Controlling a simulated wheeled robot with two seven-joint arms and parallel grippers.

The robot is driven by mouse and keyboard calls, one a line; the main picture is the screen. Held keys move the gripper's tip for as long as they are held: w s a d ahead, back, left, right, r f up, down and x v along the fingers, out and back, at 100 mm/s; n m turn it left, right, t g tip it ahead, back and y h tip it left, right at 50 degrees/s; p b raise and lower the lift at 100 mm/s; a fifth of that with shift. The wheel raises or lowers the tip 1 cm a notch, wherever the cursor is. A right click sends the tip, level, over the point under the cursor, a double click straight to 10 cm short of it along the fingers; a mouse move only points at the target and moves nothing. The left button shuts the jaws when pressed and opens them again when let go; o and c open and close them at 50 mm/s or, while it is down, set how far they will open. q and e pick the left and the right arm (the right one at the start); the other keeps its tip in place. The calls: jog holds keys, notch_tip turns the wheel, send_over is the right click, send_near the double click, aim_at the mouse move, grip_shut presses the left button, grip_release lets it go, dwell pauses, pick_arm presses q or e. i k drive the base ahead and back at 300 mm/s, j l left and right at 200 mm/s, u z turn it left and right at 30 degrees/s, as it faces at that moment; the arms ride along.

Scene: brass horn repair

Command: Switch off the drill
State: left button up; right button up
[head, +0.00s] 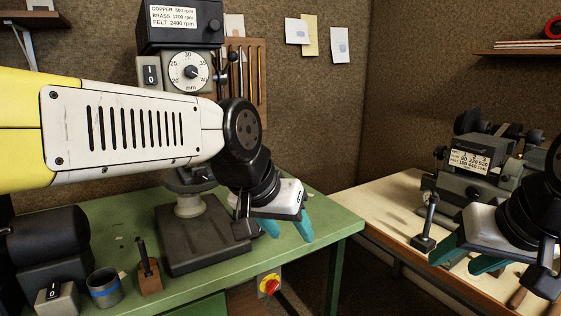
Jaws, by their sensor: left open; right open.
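The drill (203,246) is a dark grey drill press on the green bench, with its base and round table showing below my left arm. Its head carries a speed label and a depth dial (190,71). A grey switch box (149,74) marked I and O sits left of the dial; its rocker position is too small to tell. My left arm crosses in front and hides the middle of the drill. My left gripper (288,229), with teal fingers, is open and empty, right of the drill base. My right gripper (464,260) is open and empty at the right.
A second switch box (56,299), a tin with a blue band (104,287) and a wooden block with a dark post (149,275) stand at front left. A red knob on yellow (270,286) is below the green bench (333,231). A lathe-like machine (470,170) stands on the right bench.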

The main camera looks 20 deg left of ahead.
aim_at(150, 71)
jog(key=u, duration=1.45)
